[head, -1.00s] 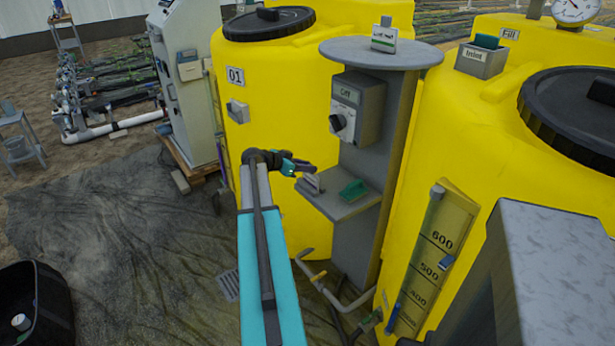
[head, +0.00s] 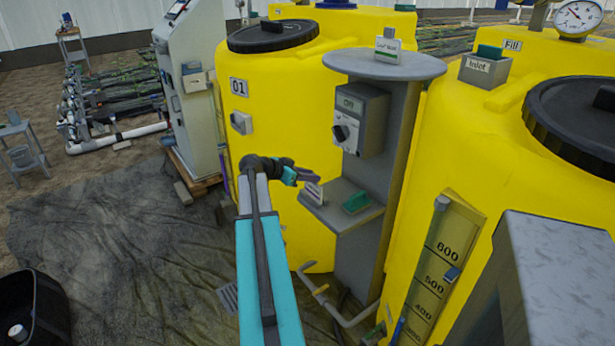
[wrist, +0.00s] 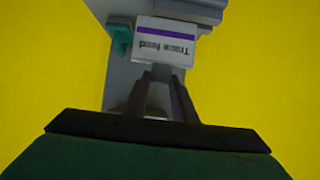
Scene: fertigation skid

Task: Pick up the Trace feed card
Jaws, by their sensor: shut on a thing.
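The Trace feed card (wrist: 165,40) is white with a purple stripe, and its lettering is upside down in the wrist view. It shows small in the head view (head: 314,192), at the left end of the small grey shelf (head: 338,212). My gripper (wrist: 162,72) is shut on the card's near edge. In the head view my gripper (head: 308,179) reaches in from the left, at shelf height. I cannot tell whether the card still touches the shelf.
A green block (head: 356,202) lies on the shelf, right of the card. The grey switch box (head: 358,120) is above on the post. Yellow tanks (head: 290,215) stand close on both sides. Another card (head: 388,46) stands on the round top.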

